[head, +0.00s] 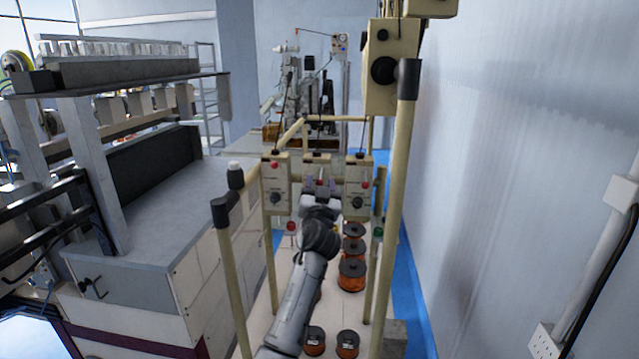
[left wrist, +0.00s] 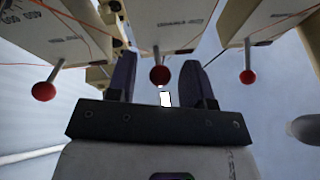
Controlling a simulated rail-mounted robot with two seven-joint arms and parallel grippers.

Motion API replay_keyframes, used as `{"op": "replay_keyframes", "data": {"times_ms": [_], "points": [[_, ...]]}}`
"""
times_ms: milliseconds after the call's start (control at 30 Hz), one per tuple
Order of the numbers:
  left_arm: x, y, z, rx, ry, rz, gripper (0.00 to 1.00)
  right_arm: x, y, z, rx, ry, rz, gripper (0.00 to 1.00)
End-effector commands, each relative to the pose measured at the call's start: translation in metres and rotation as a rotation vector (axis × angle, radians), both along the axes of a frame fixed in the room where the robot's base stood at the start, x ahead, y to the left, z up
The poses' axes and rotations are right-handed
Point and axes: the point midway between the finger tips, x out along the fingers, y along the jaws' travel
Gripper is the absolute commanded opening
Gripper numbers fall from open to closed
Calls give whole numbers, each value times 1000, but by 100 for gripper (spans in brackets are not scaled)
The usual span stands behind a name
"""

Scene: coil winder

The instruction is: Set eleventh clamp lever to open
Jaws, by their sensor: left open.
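Beige clamp boxes hang in a row on the frame in the head view: a left box (head: 275,190), a middle box (head: 317,161) and a right box (head: 356,188). In the left wrist view three levers with red ball ends hang down: a left lever (left wrist: 43,91), a middle lever (left wrist: 159,75) and a right lever (left wrist: 248,77). My left gripper (head: 319,187), also in the left wrist view (left wrist: 159,66), is open. Its dark fingers stand either side of the middle red ball, with gaps visible on both sides. I cannot tell which lever is the eleventh. My right gripper is not in view.
Copper wire spools (head: 352,275) stand on the floor below the frame. Beige posts (head: 398,200) flank my arm closely. Thin orange wires (left wrist: 75,17) run near the boxes.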

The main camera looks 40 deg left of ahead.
Motion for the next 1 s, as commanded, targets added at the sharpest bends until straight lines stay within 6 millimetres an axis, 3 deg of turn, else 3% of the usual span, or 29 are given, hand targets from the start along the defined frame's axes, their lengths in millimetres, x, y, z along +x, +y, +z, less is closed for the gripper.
{"op": "replay_keyframes", "data": {"times_ms": [500,1000], "points": [[6,5,3,-1,1,0,47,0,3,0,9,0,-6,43],[6,5,3,-1,1,0,0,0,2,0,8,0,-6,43]]}}
